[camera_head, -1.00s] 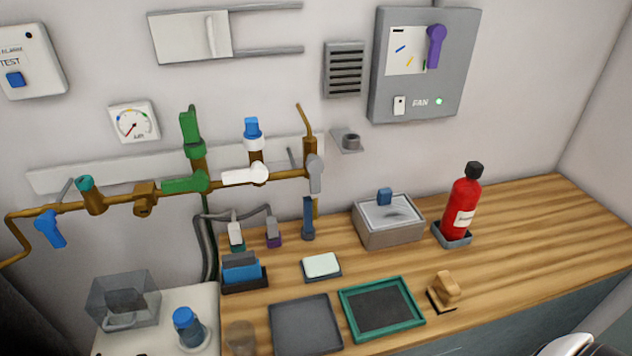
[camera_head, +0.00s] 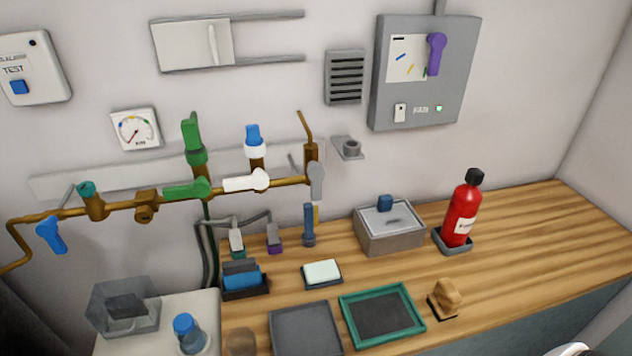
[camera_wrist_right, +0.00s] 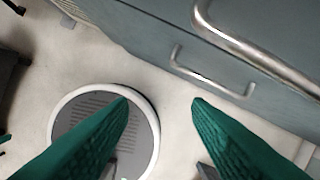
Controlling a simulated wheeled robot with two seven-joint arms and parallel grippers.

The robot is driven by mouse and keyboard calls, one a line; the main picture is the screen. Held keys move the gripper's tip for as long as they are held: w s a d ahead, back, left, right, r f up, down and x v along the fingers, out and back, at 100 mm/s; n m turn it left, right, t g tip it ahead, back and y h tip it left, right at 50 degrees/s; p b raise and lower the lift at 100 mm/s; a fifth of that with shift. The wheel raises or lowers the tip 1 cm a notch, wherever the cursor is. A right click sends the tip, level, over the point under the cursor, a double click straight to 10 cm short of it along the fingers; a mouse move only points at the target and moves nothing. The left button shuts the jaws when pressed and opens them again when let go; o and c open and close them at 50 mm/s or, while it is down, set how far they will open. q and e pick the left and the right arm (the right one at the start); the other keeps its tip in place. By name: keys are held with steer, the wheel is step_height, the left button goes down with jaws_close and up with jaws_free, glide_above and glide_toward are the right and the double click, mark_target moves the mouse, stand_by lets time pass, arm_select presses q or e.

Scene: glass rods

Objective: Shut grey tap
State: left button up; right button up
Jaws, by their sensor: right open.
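The grey tap (camera_head: 316,181) is on the right end of the brass pipe on the wall. Its lever hangs down, across the line of the horizontal pipe. No gripper is near it in the head view. My right gripper (camera_wrist_right: 160,102) shows in the right wrist view as two green fingers, wide apart with nothing between them. It is over the floor, near the cabinet front below the counter. My left gripper is in neither view.
Other taps on the pipe have green (camera_head: 186,190), white (camera_head: 246,181) and blue (camera_head: 51,235) levers. Below stand a grey box (camera_head: 389,230) and a red bottle (camera_head: 462,212). A cabinet handle (camera_wrist_right: 210,72) is close to my right gripper. The counter's right side is clear.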

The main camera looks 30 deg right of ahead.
steer(key=w+d+r+n+t, duration=0.1)
steer(key=w+r, duration=0.1)
steer(key=r, duration=0.5)
steer(key=w+r+n, duration=0.1)
steer(key=w+r, duration=0.1)
steer(key=r, duration=0.5)
steer(key=n+t+h, duration=0.5)
steer(key=n+t, duration=0.9)
steer(key=n, duration=1.5)
glide_toward(317, 184)
steer(key=p+x, duration=0.2)
steer(key=x, duration=0.9)
steer(key=shift+c, duration=0.5)
jaws_close()
